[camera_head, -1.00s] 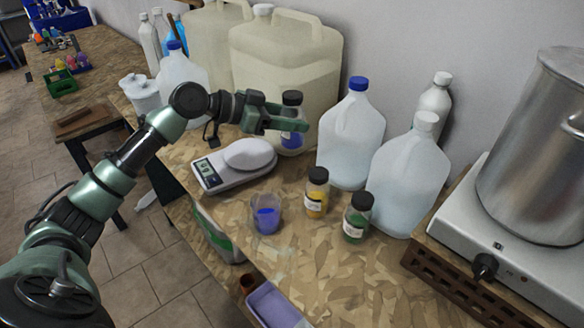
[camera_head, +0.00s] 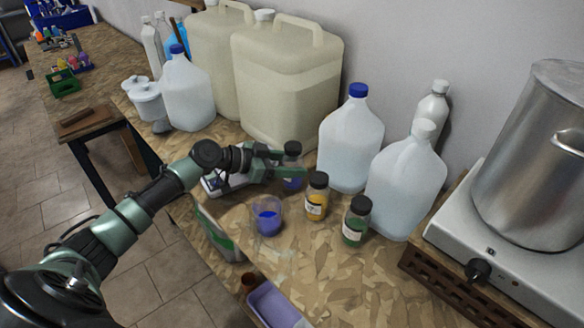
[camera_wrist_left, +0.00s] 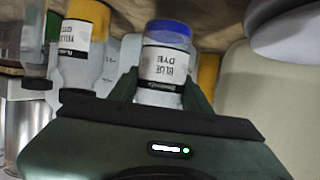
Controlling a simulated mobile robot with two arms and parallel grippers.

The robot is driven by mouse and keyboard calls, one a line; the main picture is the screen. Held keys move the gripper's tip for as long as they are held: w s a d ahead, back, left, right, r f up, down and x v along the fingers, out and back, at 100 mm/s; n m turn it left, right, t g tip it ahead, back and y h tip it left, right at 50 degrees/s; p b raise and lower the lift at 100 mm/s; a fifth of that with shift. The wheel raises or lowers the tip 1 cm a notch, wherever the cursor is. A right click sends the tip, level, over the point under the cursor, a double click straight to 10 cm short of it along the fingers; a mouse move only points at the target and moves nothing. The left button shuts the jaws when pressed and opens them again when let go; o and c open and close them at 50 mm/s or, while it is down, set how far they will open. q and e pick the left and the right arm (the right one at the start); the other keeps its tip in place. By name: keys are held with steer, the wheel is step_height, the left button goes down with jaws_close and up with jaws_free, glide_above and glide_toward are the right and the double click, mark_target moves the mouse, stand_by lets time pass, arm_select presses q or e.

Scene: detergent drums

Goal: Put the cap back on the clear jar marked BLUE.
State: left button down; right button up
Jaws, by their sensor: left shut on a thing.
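My left gripper (camera_head: 290,170) is shut on the clear jar marked BLUE (camera_head: 292,184), with a finger on each side of it. The jar is upright, with blue content at its bottom. A black cap (camera_head: 292,148) shows on top of the jar, just above the fingers; I cannot tell how tightly it sits. In the left wrist view the picture is upside down, and the jar's "BLUE DYE" label (camera_wrist_left: 163,66) shows between the fingers; the cap is hidden there. I cannot tell whether the jar touches the table. My right gripper is out of view.
A yellow jar (camera_head: 317,198) and a green jar (camera_head: 356,222), both black-capped, stand right of the held jar. An open cup of blue liquid (camera_head: 267,216) stands in front. A scale (camera_head: 212,184) is partly behind my arm. Large jugs (camera_head: 350,140) stand behind.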

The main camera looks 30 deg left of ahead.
arm_select(q)
steer(key=shift+f, duration=0.85)
steer(key=shift+f, duration=0.25)
steer(key=c, duration=0.7)
jaws_free()
steer(key=shift+o, duration=0.2)
steer(key=shift+r, duration=0.1)
